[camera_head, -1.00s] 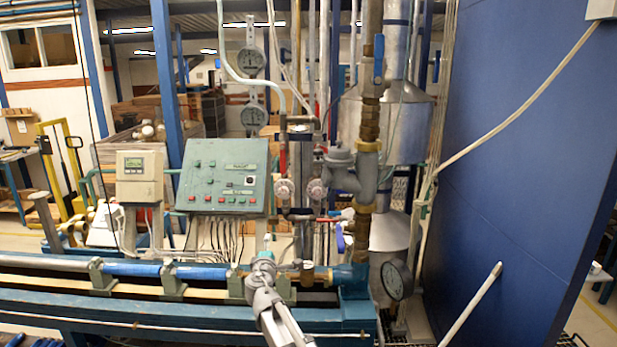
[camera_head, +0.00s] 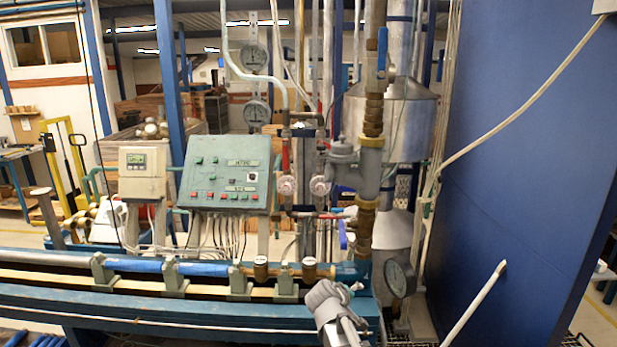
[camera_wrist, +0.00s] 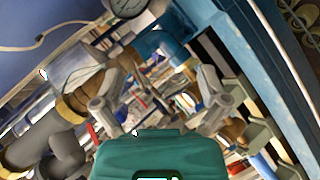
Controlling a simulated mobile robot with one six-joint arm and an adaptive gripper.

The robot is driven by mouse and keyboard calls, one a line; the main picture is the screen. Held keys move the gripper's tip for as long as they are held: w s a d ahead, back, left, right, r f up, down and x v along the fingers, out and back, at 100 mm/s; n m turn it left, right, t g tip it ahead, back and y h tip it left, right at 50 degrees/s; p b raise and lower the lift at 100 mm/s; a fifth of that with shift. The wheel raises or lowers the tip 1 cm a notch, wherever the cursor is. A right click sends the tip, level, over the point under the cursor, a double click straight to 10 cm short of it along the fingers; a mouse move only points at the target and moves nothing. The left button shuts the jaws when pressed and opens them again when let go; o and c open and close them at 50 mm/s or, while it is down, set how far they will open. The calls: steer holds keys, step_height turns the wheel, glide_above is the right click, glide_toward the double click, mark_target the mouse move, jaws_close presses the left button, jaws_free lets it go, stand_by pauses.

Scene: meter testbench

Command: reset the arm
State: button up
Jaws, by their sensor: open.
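My gripper (camera_head: 336,292) shows low in the head view, in front of the right end of the blue bench pipe (camera_head: 205,268). It is apart from the brass fittings (camera_head: 309,269) on that pipe, as far as I can tell. In the wrist view, the two grey fingers of my gripper (camera_wrist: 158,85) stand spread, with nothing held between them. The arm comes up from the bottom edge of the head view.
A round gauge (camera_head: 399,277) and vertical pipework stand just right of my gripper. A blue panel (camera_head: 530,170) closes off the right side. A green control box (camera_head: 226,173) and a pale meter box (camera_head: 143,172) stand behind the bench at left.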

steer(key=s+d+f+m+g+y, duration=0.1)
steer(key=s+f+m+g+y, duration=0.1)
steer(key=s, duration=0.4)
steer(key=s+d+f+m+g+y+b, duration=0.1)
steer(key=s+d+f+m+g+y, duration=0.1)
steer(key=s+f+g, duration=0.2)
steer(key=s+d+f+m+g+y, duration=0.1)
steer(key=s+f+m+g+y, duration=0.1)
steer(key=s, duration=0.7)
steer(key=shift+s+d+f+g, duration=0.3)
steer(key=shift+s+f+g, duration=0.1)
steer(key=shift+f, duration=0.25)
steer(key=shift+w+a, duration=0.1)
stand_by(1.0)
